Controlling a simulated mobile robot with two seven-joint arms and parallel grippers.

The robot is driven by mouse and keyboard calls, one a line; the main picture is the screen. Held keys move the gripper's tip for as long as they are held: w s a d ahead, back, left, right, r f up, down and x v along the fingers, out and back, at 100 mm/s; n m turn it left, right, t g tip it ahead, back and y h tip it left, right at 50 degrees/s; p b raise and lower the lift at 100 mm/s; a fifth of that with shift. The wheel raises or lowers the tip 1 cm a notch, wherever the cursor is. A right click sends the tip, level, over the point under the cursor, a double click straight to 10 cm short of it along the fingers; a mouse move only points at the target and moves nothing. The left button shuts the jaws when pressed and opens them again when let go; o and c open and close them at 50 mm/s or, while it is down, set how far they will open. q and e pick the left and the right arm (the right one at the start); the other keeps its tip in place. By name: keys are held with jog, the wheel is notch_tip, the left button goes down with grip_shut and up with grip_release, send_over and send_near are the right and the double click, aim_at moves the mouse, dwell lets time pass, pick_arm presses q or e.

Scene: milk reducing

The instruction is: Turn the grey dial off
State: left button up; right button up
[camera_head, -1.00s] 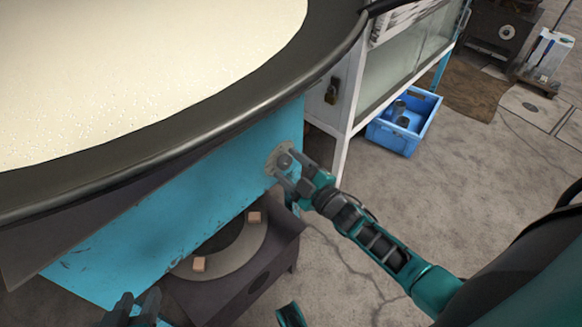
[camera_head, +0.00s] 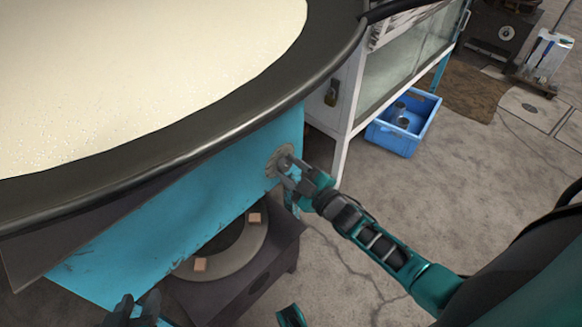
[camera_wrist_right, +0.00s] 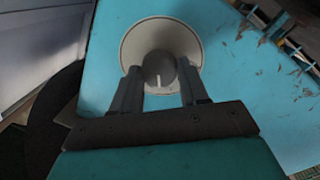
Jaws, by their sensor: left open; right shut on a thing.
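The grey dial (camera_wrist_right: 159,70) sits on a round pale plate (camera_wrist_right: 132,45) on the blue panel (camera_head: 225,185) under the big pan. In the right wrist view a white mark on the dial points toward my gripper. My right gripper (camera_head: 287,172) is at the panel's right end, and its two fingers are shut on the dial. In the head view the fingers partly hide the dial. My left gripper (camera_head: 138,308) is at the bottom edge of the head view, open and away from the dial, partly cut off by the frame.
A wide dark-rimmed pan (camera_head: 200,147) of milk overhangs the panel. A dark burner stand (camera_head: 262,270) with a ring and small blocks stands below it. A glass-sided cabinet (camera_head: 355,80) and a blue crate (camera_head: 403,122) stand at the right.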

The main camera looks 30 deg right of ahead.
jog(key=m+p, duration=0.1)
jog(key=m, duration=0.2)
jog(key=shift+r+p, duration=0.15)
jog(key=shift+p, duration=0.15)
jog(key=shift+d+m+g+p, duration=0.1)
jog(key=shift+m+g+p, duration=0.35)
jog(key=shift+m, duration=1.05)
jog(key=o, duration=1.1)
jog(key=shift+c, duration=0.2)
jog(key=f+p+v, duration=0.1)
jog(key=p+v, duration=0.2)
jog(key=v, duration=1)
jog(key=shift+r, duration=0.25)
jog(key=shift+d, duration=0.1)
